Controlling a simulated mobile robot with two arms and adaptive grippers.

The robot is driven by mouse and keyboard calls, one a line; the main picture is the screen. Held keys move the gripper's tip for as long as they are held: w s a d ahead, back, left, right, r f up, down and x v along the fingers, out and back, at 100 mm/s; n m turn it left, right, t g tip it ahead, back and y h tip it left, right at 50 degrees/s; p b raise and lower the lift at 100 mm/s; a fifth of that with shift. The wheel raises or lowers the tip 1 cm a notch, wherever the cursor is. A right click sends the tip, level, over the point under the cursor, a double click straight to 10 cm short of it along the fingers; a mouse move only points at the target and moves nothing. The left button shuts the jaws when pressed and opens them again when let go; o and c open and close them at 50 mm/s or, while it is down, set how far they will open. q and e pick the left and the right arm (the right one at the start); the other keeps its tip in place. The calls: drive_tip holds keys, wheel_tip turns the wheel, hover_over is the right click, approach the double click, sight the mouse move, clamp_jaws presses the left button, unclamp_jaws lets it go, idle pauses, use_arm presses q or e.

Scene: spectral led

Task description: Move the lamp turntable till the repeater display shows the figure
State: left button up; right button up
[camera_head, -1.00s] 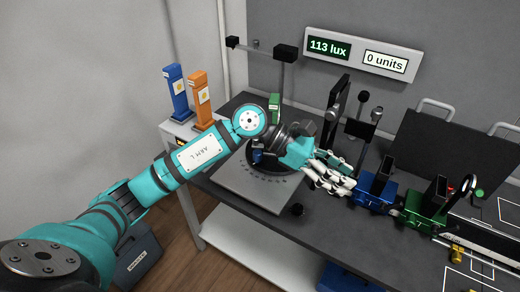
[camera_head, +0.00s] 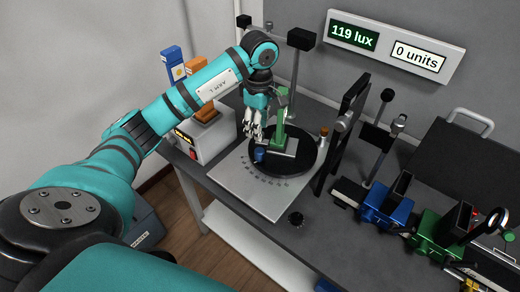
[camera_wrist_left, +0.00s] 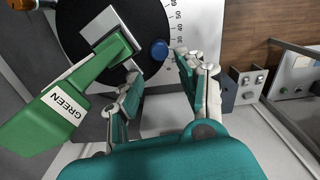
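The lamp turntable is a black disc (camera_head: 308,150) on a pale plate with an angle scale (camera_head: 252,190). It carries a green lamp post (camera_head: 281,128), labelled GREEN in the left wrist view (camera_wrist_left: 62,106), and a blue knob (camera_head: 259,155) near its front left rim. My left gripper (camera_head: 252,137) points down just above the disc, behind the knob in the head view. In the left wrist view its fingers (camera_wrist_left: 158,82) are spread with the blue knob (camera_wrist_left: 159,49) just beyond their tips, apparently untouched. The display (camera_head: 353,35) reads 119 lux; the panel beside it (camera_head: 419,57) reads 0 units. My right gripper is out of view.
Blue (camera_head: 173,66) and orange (camera_head: 201,78) lamp posts stand left of the turntable, partly behind my left arm. A black upright frame (camera_head: 343,130) stands close right of the disc. Blue (camera_head: 386,208) and green (camera_head: 440,238) carriages sit on a rail farther right.

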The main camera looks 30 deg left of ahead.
sight(259, 151)
use_arm(q)
wheel_tip(259, 151, down, 7)
drive_tip(key=shift+s+f+p, duration=0.1)
drive_tip(key=shift+p, duration=0.55)
wheel_tip(259, 151, down, 2)
drive_tip(key=shift+f, duration=0.65)
clamp_jaws()
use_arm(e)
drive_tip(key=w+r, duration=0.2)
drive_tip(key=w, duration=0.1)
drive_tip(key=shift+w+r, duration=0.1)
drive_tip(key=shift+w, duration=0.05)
